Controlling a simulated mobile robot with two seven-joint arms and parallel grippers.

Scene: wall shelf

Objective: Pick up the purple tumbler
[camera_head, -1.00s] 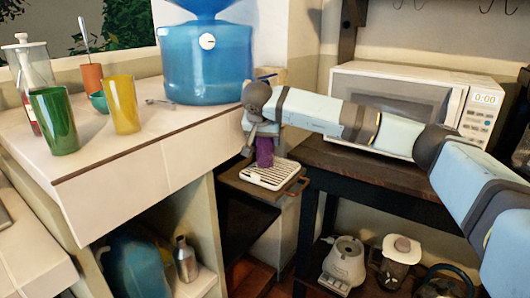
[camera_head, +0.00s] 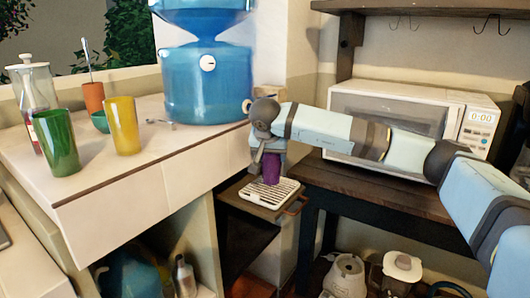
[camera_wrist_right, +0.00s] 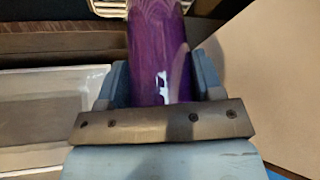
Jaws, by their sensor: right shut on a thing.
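The purple tumbler (camera_head: 272,168) is upright over the back part of a white slatted tray (camera_head: 283,199) in the head view. My right gripper (camera_head: 270,150) comes from above and is shut on it. In the right wrist view the tumbler (camera_wrist_right: 158,50) lies between the two fingers (camera_wrist_right: 160,85), with a finger on each side. I cannot tell whether its base touches the tray or hangs just above it. My left gripper is not in view.
A green tumbler (camera_head: 57,142) and a yellow tumbler (camera_head: 123,127) stand on the counter at left. A microwave (camera_head: 400,112) sits on the dark table (camera_head: 385,192) behind my right arm. Appliances stand below.

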